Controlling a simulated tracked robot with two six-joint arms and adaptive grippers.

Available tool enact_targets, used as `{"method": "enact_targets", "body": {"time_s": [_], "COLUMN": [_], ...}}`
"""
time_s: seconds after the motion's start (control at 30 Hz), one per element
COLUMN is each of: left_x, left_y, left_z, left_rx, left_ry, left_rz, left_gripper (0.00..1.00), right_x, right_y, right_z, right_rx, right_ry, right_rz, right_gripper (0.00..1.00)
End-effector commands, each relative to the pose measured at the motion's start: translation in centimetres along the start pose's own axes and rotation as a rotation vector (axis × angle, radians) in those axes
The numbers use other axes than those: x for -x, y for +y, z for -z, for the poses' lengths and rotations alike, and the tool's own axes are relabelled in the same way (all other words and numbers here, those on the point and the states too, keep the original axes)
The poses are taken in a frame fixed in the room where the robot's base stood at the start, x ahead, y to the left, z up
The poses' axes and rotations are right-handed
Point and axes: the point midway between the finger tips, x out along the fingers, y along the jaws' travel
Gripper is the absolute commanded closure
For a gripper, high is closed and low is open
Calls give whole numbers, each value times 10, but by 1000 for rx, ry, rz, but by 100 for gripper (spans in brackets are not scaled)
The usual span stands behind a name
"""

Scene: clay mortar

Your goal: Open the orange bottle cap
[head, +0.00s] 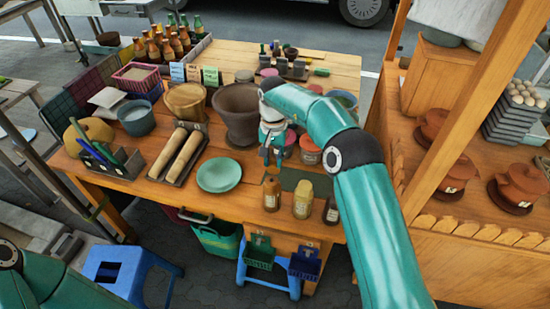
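Three small bottles stand upright near the table's front edge. The left one is an orange-brown bottle (271,195); its top is close under my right gripper and too small to make out clearly. The middle one is a yellowish bottle (303,200) with a brownish cap. The right one is a dark bottle (331,212) with a pale label, partly covered by my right arm. My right gripper (272,160) points down just above and behind the orange-brown bottle; its finger gap is too small to judge. My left arm shows at the bottom left, its gripper out of frame.
A large clay mortar (238,108) stands behind my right gripper. A green plate (218,175) and a tray with two wooden pestles (180,155) lie to the left. Lidded jars (310,150) stand beside the gripper. A wooden post (460,110) rises at right.

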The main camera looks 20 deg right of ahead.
Motion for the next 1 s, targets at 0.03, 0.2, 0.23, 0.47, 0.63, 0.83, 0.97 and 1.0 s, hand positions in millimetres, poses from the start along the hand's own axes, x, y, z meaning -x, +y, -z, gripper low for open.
{"method": "enact_targets", "body": {"time_s": [0.03, 0.2, 0.23, 0.47, 0.63, 0.83, 0.97, 1.0], "left_x": [-1, 0, 0, 0, 0, 0, 0, 0], "left_y": [0, 0, 0, 0, 0, 0, 0, 0], "left_z": [0, 0, 0, 0, 0, 0, 0, 0], "left_rx": [0, 0, 0, 0, 0, 0, 0, 0], "left_ry": [0, 0, 0, 0, 0, 0, 0, 0], "left_rz": [0, 0, 0, 0, 0, 0, 0, 0], "left_gripper": [60, 60, 60, 60, 60, 60, 60, 60], "right_x": [-7, -4, -4, -1, 12, 48, 74, 82], "right_y": [0, 0, 0, 0, -1, -1, -1, -1], "right_z": [-3, -2, -2, -1, 0, 0, 0, 0], "right_rx": [3, 2, 2, 1, 1, 0, 0, 0], "right_ry": [-13, -8, -7, -2, 0, 2, 1, 0], "right_rz": [-6, -4, -4, -2, -1, 1, 0, 0], "right_gripper": [67, 50, 50, 50, 50, 50, 50, 50]}}
